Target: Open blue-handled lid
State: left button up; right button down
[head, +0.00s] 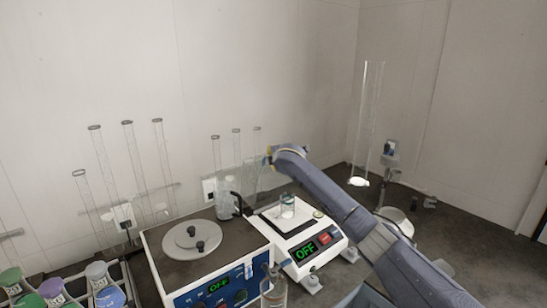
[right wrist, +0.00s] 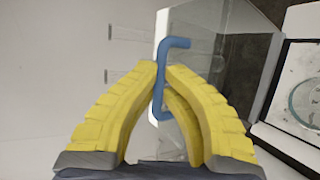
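The lid's blue handle (right wrist: 177,43) is a bent bar on a clear panel (right wrist: 232,40) in the right wrist view. My right gripper (right wrist: 160,70) has its yellow fingertips closed together around the bar. In the head view my right gripper (head: 268,158) is at the far side of the balance (head: 331,229), mostly hidden by my own arm. The lid is hard to make out there, so its exact angle cannot be told. My left gripper is not in view.
A glass beaker (head: 287,207) stands on the balance. A hotplate-like box (head: 165,262) with a round grey lid (head: 190,239) is to its left. Tall clear cylinders (head: 368,120) stand at the back, and coloured-cap jars (head: 96,270) at the front left.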

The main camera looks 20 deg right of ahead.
jog(key=c, duration=1.5)
grip_release()
jog(key=shift+f, duration=0.15)
jog(key=shift+s, duration=0.1)
jog(key=v, duration=1.2)
jog(key=shift+r, duration=0.25)
jog(key=shift+c, duration=0.3)
